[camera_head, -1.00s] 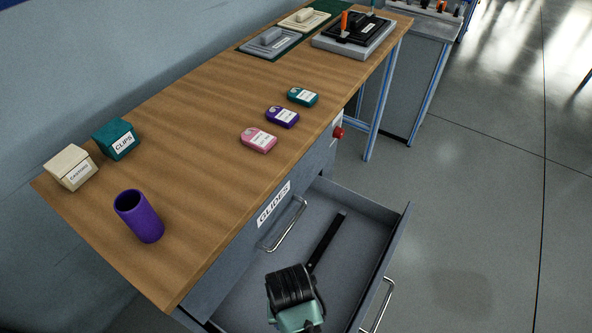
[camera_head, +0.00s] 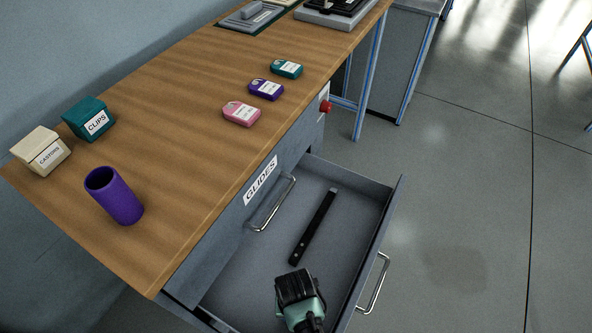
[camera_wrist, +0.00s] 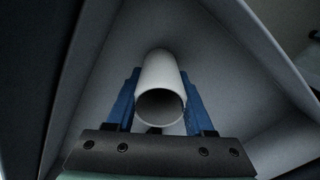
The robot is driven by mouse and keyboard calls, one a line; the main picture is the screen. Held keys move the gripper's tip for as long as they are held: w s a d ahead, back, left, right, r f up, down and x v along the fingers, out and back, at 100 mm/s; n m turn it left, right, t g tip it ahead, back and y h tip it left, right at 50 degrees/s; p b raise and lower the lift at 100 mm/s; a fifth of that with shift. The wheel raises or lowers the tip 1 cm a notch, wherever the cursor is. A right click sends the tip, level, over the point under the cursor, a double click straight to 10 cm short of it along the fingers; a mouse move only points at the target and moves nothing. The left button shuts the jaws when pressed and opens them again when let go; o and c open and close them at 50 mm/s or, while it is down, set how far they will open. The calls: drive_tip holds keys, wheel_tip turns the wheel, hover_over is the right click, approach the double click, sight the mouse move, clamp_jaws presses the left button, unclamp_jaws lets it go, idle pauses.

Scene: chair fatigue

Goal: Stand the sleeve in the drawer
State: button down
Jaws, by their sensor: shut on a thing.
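My gripper (camera_wrist: 159,78) has blue fingers closed on either side of a pale grey-white sleeve (camera_wrist: 161,96). In the wrist view the sleeve's open end faces the camera, and its far end points towards the drawer's corner. In the head view my gripper (camera_head: 299,298) is over the near part of the open drawer (camera_head: 345,215) and hides the sleeve. I cannot tell whether the sleeve touches the drawer floor. A purple tube (camera_head: 116,197) stands on the bench, apart from my gripper.
A black bar (camera_head: 314,226) lies on the drawer floor, beyond my gripper. The bench (camera_head: 170,110) carries a CLIPS box (camera_head: 88,118), a CASTORS box (camera_head: 40,150) and pink (camera_head: 241,114), purple (camera_head: 266,89) and teal (camera_head: 287,69) tags. The drawer's far end is clear.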

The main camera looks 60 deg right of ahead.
drive_tip(key=shift+c, duration=1.4)
unclamp_jaws()
drive_tip(key=shift+f, duration=0.1)
wheel_tip(320, 180, up, 12)
drive_tip(key=p, duration=0.3)
drive_tip(key=shift+r, duration=0.2)
